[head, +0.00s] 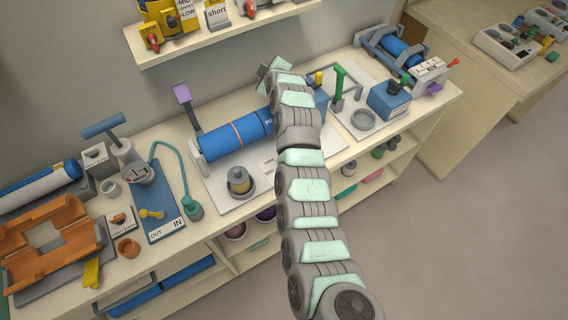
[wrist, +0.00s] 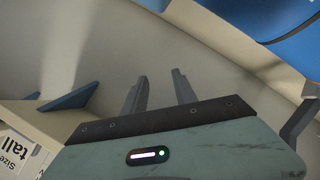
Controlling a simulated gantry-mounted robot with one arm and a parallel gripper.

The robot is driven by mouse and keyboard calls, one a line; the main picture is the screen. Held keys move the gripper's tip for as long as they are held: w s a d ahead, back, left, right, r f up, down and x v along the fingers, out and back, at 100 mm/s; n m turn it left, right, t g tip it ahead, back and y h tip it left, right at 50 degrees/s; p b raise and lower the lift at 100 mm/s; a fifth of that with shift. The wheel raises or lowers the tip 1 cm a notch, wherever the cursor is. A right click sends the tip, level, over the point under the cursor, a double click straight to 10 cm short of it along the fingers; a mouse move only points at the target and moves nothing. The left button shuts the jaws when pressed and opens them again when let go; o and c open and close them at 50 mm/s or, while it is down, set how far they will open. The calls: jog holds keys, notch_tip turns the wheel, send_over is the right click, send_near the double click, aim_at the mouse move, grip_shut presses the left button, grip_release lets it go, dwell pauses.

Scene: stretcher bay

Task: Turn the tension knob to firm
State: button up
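My gripper (head: 270,70) is at the back of the bench near the wall, beyond the cylinder and away from the knob. In the wrist view its two fingers (wrist: 160,80) are apart with nothing between them. The knob is not recognisable in the wrist view.
A wall shelf (head: 215,38) with red-knobbed yellow items is close to my gripper. A purple-topped lever (head: 182,95) rises left of the cylinder. A green-handled lever (head: 339,85) and blue box (head: 389,101) stand right. An orange cradle (head: 40,245) is far left.

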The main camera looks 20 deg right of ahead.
jog(key=s+d+f+n+g+b, duration=0.1)
jog(key=s, duration=0.1)
jog(key=s+d+f+n+g+b, duration=0.1)
jog(key=s+n+g, duration=0.1)
jog(key=s, duration=0.1)
jog(key=s+d+f+n+g+b, duration=0.1)
jog(key=s+g, duration=0.1)
jog(key=shift+s+d+f, duration=0.15)
jog(key=shift+d+f, duration=0.05)
jog(key=shift+f, duration=0.1)
jog(key=s+a+f+n+g+b, duration=0.2)
jog(key=s+n+g, duration=0.15)
jog(key=s, duration=0.35)
jog(key=s+a+f+n+g+b, duration=0.2)
jog(key=s+n+g, duration=0.15)
jog(key=s, duration=0.35)
jog(key=f, duration=1)
jog(key=shift+w+d+f+p, duration=0.15)
jog(key=shift+w+d+p, duration=0.05)
jog(key=shift+w+p, duration=0.1)
jog(key=shift+c, duration=0.5)
grip_shut()
